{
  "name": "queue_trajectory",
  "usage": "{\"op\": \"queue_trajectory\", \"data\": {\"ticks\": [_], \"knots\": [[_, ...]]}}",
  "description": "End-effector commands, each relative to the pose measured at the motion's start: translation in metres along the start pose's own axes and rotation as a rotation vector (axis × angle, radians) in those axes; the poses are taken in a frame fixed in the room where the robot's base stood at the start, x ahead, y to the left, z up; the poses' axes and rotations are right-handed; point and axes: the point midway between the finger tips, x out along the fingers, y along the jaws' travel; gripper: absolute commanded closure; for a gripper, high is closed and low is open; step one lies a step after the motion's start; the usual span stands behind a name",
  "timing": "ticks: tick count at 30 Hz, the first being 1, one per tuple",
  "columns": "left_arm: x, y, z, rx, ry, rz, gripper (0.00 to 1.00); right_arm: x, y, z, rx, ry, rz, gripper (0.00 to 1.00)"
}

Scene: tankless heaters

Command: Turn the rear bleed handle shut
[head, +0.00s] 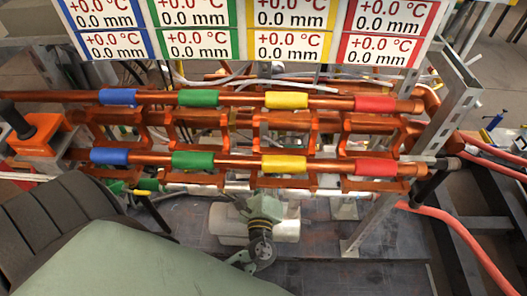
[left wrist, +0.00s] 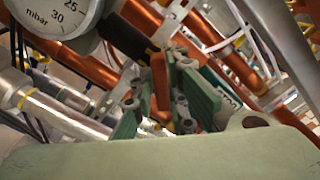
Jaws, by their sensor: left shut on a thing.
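In the left wrist view, my left gripper (left wrist: 160,85) has its green fingers closed around a narrow orange piece (left wrist: 158,78), which looks like the bleed handle. The fingers hide much of it, and I cannot tell how far it is turned. A black sleeve (left wrist: 128,38) lies just beyond it. In the head view, a pale green arm cover and a dark ribbed part fill the lower left, and my left fingertips are not clear there. My right gripper is not in view.
Copper pipes with coloured sleeves (head: 288,100) cross the rack beneath readout panels (head: 290,30). An orange block (head: 38,130) with a black knob (head: 14,118) stands at left. A pump-like unit (head: 263,212) sits below. A pressure gauge (left wrist: 55,12) is close by my left gripper.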

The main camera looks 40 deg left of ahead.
Motion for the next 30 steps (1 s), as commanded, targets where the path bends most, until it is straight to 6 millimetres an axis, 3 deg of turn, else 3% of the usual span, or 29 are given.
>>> {"op": "queue_trajectory", "data": {"ticks": [18, 30], "knots": [[0.001, -0.005, 0.002, 0.558, -0.002, -0.007, 1.0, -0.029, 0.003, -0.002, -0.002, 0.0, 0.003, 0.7], [0.001, -0.004, 0.0, 0.762, -0.001, -0.007, 1.0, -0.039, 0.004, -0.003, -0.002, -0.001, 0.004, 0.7]]}}
